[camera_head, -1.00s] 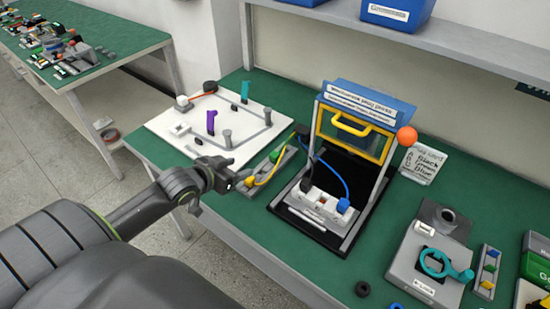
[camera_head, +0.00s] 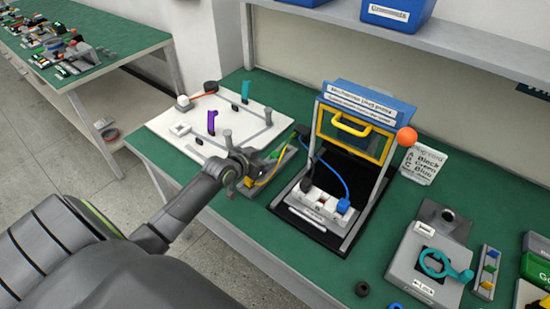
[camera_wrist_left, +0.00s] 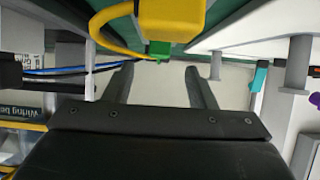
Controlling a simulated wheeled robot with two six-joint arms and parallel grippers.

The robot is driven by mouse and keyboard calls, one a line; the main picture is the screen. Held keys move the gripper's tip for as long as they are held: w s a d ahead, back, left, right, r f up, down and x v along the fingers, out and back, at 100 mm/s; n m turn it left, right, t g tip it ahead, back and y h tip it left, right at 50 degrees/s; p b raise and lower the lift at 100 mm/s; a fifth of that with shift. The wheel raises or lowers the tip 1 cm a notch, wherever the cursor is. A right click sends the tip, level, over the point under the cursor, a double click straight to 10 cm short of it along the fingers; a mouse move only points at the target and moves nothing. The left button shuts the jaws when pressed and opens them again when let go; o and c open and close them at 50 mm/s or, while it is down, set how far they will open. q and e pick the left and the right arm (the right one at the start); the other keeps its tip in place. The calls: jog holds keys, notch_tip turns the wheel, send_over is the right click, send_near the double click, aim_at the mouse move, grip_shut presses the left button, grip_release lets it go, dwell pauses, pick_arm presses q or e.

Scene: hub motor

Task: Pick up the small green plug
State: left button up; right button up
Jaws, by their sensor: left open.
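In the left wrist view the green plug (camera_wrist_left: 159,48) shows near the top centre, next to a large yellow part (camera_wrist_left: 170,18). My left gripper (camera_head: 256,167) is open, close to the holder. In the wrist view its two fingers (camera_wrist_left: 159,72) point toward the plug, which appears just beyond and between their tips. Nothing is held. My right gripper is not in view.
A white board (camera_head: 190,120) with pegs lies to the left. A test frame with a yellow handle (camera_head: 350,124) and an orange ball (camera_head: 406,137) stands right of the holder. A grey fixture with a teal ring (camera_head: 436,264) stands further right. Green table (camera_head: 215,222) shows in front.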

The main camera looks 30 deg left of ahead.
aim_at(274, 155)
pick_arm(q)
jog(key=shift+p+x, duration=0.3)
jog(key=shift+x, duration=2.25)
jog(key=shift+d+r, duration=0.1)
jog(key=c, duration=1.1)
jog(key=shift+o, duration=0.2)
notch_tip(274, 155, up, 10)
